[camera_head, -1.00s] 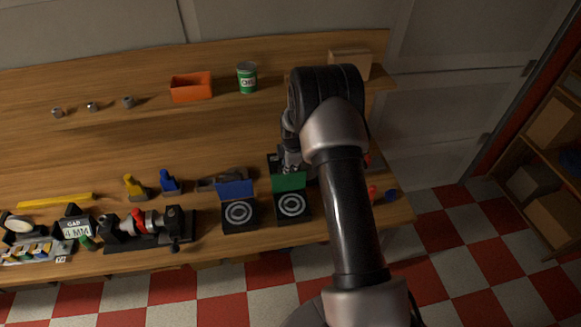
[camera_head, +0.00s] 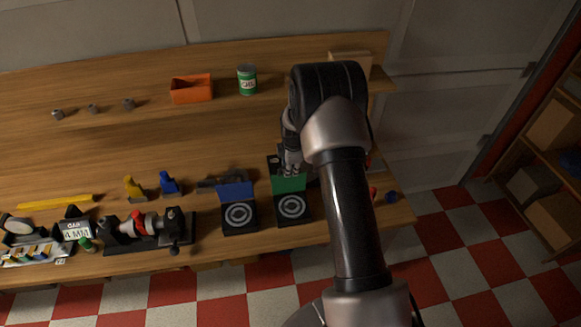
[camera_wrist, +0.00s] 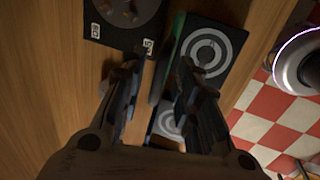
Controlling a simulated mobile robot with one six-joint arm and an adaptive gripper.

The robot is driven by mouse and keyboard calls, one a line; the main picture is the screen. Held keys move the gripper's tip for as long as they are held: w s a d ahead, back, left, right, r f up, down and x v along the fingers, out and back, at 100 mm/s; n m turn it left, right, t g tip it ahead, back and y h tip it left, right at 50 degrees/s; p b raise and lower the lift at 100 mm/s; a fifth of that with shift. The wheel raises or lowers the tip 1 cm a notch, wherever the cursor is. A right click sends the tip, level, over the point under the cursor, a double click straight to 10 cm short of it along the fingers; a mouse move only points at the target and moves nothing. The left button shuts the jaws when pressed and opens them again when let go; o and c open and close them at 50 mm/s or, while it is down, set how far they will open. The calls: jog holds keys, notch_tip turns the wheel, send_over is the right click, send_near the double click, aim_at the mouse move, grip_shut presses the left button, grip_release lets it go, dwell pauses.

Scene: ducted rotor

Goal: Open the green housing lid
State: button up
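The green housing lid (camera_head: 289,184) stands raised at the back edge of its black housing (camera_head: 293,208). The housing's face with pale rings is uncovered. In the wrist view the ringed housing (camera_wrist: 211,50) is at upper right, with the green lid (camera_wrist: 177,42) seen nearly edge-on at its left side. My gripper (camera_head: 291,170) is just behind and above the lid in the head view. In the wrist view my gripper (camera_wrist: 158,75) has its two dark fingers apart, with nothing clearly held between them. Whether a finger touches the lid cannot be told.
A second housing (camera_head: 240,216) with a raised blue lid (camera_head: 235,190) stands close on the left. A black plate (camera_wrist: 122,18) with a round part lies behind the green lid. A clamp-like fixture (camera_head: 145,226) is farther left. An orange bin (camera_head: 191,90) sits on the back shelf.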

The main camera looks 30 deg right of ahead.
jog(key=v, duration=1)
jog(key=shift+s+r, duration=0.2)
jog(key=shift+r, duration=0.15)
jog(key=s+a+r+m+t+b, duration=0.1)
jog(key=s+a+r+m+b, duration=0.65)
jog(key=s+a+r, duration=0.5)
jog(key=s+a+f+m+b, duration=0.2)
jog(key=s+m+b, duration=0.1)
jog(key=s, duration=0.8)
jog(key=s+a+f+m+b, duration=0.2)
jog(key=s+f+m+b, duration=0.1)
jog(key=s, duration=0.8)
jog(key=shift+a+m+t+y+b, duration=0.25)
jog(key=shift+m+t+y+b, duration=0.15)
jog(key=shift+m, duration=0.25)
jog(key=shift+d, duration=0.1)
